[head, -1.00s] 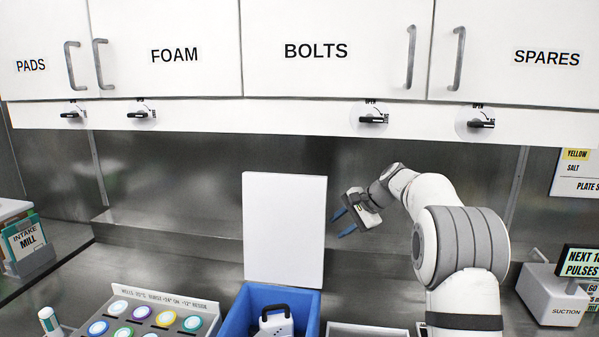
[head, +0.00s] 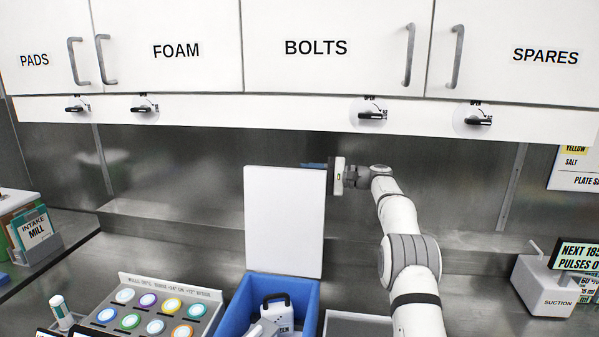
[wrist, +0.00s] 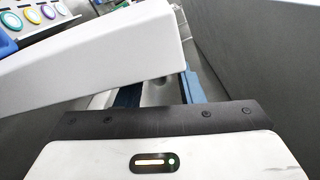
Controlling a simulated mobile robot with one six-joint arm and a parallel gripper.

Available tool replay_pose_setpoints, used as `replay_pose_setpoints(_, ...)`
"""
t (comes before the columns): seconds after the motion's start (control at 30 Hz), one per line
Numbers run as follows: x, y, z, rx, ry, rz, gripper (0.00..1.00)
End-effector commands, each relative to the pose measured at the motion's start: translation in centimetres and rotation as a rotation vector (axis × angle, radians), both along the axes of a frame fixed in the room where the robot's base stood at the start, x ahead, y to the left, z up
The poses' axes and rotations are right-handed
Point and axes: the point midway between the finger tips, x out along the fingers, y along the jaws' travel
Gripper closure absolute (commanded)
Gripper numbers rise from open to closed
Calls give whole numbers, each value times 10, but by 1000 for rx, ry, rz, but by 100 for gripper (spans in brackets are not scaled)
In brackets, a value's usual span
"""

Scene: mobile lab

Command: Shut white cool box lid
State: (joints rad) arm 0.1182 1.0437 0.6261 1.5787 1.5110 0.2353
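The white lid (head: 284,222) stands upright, wide open, at the back of the blue cool box (head: 231,310). My gripper (head: 314,166) is at the lid's top right corner, its blue fingers pointing left along the top edge and partly hidden behind the lid. In the wrist view the lid (wrist: 95,60) fills the upper left, close in front of the fingers. The two blue fingers (wrist: 160,92) show apart there with nothing seen between them. I cannot tell whether they touch the lid.
Inside the box is a white container with a dark handle (head: 275,318). A rack of coloured caps (head: 150,312) stands left of it, a suction unit (head: 543,287) far right. Wall cupboards (head: 330,45) with latches hang above. A steel wall is behind the lid.

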Motion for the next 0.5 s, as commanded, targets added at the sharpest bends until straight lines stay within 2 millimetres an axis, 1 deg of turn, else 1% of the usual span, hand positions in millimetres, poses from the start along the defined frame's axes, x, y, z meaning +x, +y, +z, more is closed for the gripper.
replay_pose_setpoints(0.03,1,9,2,0,1,1,66)
replay_pose_setpoints(0.2,5,27,1,0,2,-2,66)
replay_pose_setpoints(0.3,6,32,0,-1,2,-3,66)
replay_pose_setpoints(0.5,7,33,-1,-1,2,-4,66)
